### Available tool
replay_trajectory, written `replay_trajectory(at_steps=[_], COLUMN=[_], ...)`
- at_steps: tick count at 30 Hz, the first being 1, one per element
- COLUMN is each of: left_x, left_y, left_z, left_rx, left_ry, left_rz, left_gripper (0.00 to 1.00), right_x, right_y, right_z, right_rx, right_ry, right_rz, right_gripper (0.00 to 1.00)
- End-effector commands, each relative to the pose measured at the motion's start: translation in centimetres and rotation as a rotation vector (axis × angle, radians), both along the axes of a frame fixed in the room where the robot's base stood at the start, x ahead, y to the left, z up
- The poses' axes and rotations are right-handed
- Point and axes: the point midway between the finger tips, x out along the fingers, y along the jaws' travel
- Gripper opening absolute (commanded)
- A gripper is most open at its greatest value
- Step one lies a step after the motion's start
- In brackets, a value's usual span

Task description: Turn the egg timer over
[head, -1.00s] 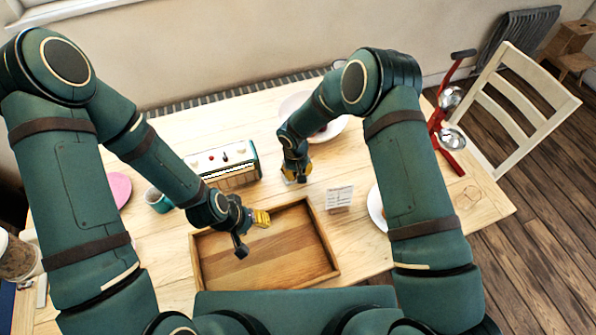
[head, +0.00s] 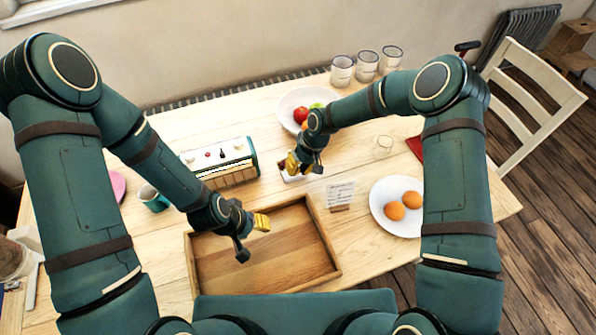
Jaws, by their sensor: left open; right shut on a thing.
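My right gripper (head: 292,163) is beyond the tray, near the fruit bowl. It is shut on a small whitish and dark object (head: 289,174), probably the egg timer. The fingers hide much of this object, so I cannot tell which way up it is or whether it touches the table. My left gripper (head: 262,222) is open and empty over the left part of the wooden tray (head: 333,250), apart from the object.
A teal and white radio-like box (head: 228,172) stands left of my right gripper. The bowl (head: 287,103) holds fruit. A small card (head: 341,193) and a plate (head: 378,216) with two eggs are to the right. A teal mug (head: 152,197) stands at left.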

Motion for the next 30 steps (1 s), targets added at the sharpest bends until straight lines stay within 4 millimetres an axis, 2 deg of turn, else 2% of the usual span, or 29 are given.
replay_trajectory(at_steps=[1, 9, 26, 27, 29, 30], left_x=[0.0, 0.0, 0.0, 0.0, 0.0, 0.0], left_y=[0.0, -0.1, -0.2, -0.1, -0.2, -0.2], left_z=[-0.8, -2.2, -2.5, -2.6, -2.5, -2.5], left_rx=[0.001, 0.004, 0.005, 0.005, 0.004, 0.004], left_ry=[0.000, 0.002, 0.002, 0.002, 0.001, 0.001], left_rz=[0.000, 0.000, -0.001, -0.001, -0.001, -0.001], left_gripper=[0.47, 0.47, 0.47, 0.47, 0.47, 0.47], right_x=[-0.1, 0.0, -0.1, -0.1, -0.1, -0.1], right_y=[-0.1, -0.1, -0.1, -0.1, -0.1, -0.1], right_z=[-0.5, -0.4, -0.2, -0.2, -0.2, -0.2], right_rx=[0.031, 0.145, 0.180, 0.180, 0.179, 0.179], right_ry=[0.013, 0.050, 0.063, 0.063, 0.063, 0.063], right_rz=[-0.004, -0.001, 0.002, 0.002, 0.002, 0.002], right_gripper=[0.00, 0.00, 0.00, 0.29, 0.50, 0.55])
